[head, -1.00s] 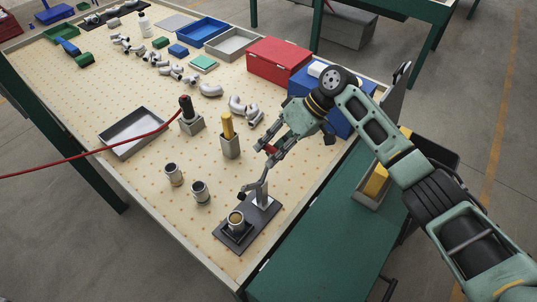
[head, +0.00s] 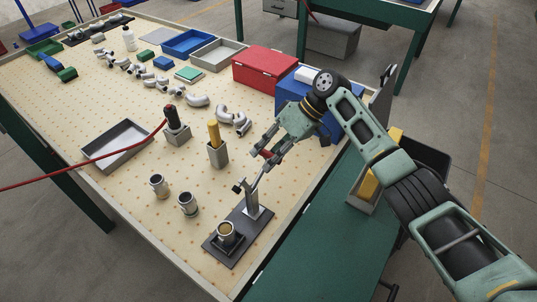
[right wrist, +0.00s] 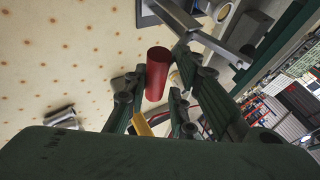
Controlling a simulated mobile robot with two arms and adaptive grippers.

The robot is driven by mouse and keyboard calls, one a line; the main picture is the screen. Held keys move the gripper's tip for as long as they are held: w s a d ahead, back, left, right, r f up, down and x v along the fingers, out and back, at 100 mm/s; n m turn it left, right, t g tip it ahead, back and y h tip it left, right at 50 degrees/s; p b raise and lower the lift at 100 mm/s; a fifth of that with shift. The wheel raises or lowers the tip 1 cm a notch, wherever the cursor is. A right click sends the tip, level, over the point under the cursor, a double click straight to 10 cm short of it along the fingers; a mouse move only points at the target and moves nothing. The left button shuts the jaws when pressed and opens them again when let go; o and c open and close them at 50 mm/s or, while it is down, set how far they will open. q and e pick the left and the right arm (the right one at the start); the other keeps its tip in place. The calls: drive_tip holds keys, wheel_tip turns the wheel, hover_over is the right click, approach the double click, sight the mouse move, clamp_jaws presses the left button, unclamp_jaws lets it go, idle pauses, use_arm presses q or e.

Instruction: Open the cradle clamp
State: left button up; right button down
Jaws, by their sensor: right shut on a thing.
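The cradle clamp (head: 252,196) is a grey metal toggle clamp on a dark base plate (head: 212,246) near the table's right front edge. A metal cup-like casting (head: 226,231) stands upright in the cradle on that plate. The clamp's bar, with its dark tip (head: 238,187), is raised and apart from the casting. My right gripper (head: 264,152) is shut on the clamp's red handle (head: 266,154). In the right wrist view, the red handle (right wrist: 157,74) sits between the fingers, with the metal bar (right wrist: 184,20) beyond. My left gripper is not in view.
Two metal cups (head: 188,205) stand left of the clamp. A yellow-handled tool in a grey block (head: 217,153), a black-handled tool with a red hose (head: 172,117) and an empty grey tray (head: 117,148) stand farther left.

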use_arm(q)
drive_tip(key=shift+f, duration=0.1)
use_arm(e)
drive_tip(key=shift+s+d+f, duration=0.2)
drive_tip(key=shift+f, duration=0.55)
drive_tip(key=c, duration=1.7)
unclamp_jaws()
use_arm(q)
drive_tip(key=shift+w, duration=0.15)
use_arm(e)
drive_tip(key=shift+o, duration=0.2)
drive_tip(key=shift+w, duration=0.2)
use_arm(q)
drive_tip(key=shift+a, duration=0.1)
use_arm(e)
drive_tip(key=shift+a+r, duration=0.15)
drive_tip(key=shift+r, duration=0.15)
drive_tip(key=shift+w, duration=0.1)
drive_tip(key=v, duration=1.2)
drive_tip(key=shift+a, duration=0.1)
